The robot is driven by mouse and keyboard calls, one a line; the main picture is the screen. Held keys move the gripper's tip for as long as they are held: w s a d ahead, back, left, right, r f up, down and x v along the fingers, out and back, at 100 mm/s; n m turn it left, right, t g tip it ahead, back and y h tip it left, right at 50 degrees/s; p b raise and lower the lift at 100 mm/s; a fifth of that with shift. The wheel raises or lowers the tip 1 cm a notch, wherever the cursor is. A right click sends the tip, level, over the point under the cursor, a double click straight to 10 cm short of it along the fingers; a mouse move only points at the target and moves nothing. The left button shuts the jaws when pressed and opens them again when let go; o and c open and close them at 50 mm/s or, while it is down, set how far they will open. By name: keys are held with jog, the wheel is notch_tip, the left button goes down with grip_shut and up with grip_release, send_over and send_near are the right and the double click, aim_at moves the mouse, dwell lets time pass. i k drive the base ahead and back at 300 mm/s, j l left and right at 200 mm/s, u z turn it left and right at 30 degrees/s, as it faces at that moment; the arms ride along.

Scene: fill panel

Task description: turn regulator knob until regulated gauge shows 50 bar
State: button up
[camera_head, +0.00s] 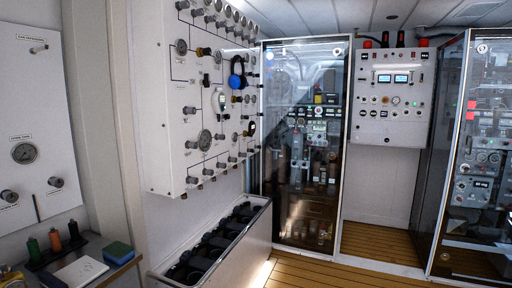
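A white fill panel (163,100) hangs on the wall left of centre, seen at an angle. It carries several round gauges, grey knobs and thin black lines. I cannot tell which knob is the regulator knob or which gauge is the regulated gauge. The dial readings and labels are too small to read. My gripper is not in view.
A long grey bin (255,229) stands under the fill panel. Glass cabinets are at right; the wooden floor (320,272) is clear.

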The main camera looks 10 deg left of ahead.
aim_at(206, 51)
jog(key=i+l+u, duration=0.15)
jog(key=i+u, duration=0.25)
jog(key=i, duration=0.2)
jog(key=i+l+u, duration=0.35)
jog(key=i, duration=0.2)
jog(key=i+l+u, duration=0.4)
jog(key=i, duration=0.15)
jog(key=i+l+u, duration=0.1)
jog(key=i+l, duration=0.35)
jog(key=l, duration=0.2)
jog(key=i+l+u, duration=0.15)
jog(key=i+l, duration=0.25)
jog(key=l, duration=0.25)
jog(key=i+l+u, duration=0.15)
jog(key=i+l, duration=0.2)
jog(key=l, duration=0.35)
jog(key=j+u, duration=0.05)
